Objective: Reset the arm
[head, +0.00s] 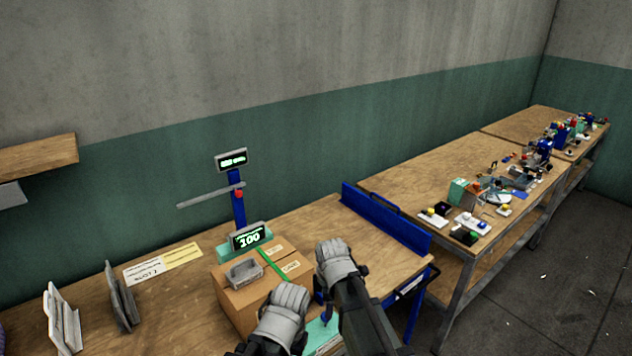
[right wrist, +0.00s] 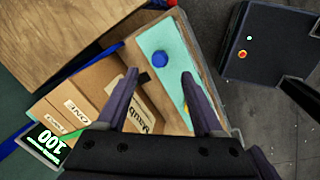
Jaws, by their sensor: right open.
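My right gripper (head: 335,262) is right of the cardboard box in the head view. In the right wrist view its two dark fingers (right wrist: 158,84) are spread apart with nothing between them. Beyond them is a teal panel (right wrist: 177,88) with a blue button (right wrist: 160,58). My left gripper (head: 284,305) is at the box's front right; its fingers cannot be made out. The cardboard box (head: 236,309) carries a small grey tray (head: 243,271). Behind it stands a blue column (head: 238,212) with a grey horizontal bar (head: 208,196) and a red knob (head: 239,194).
A display (head: 249,238) reading 100 is behind the box. Grey upright plates (head: 121,298) and paper labels (head: 162,263) are on the wooden bench at left. A blue rail (head: 386,222) is at right, before another bench (head: 416,180) with several small devices. Dark floor is at far right.

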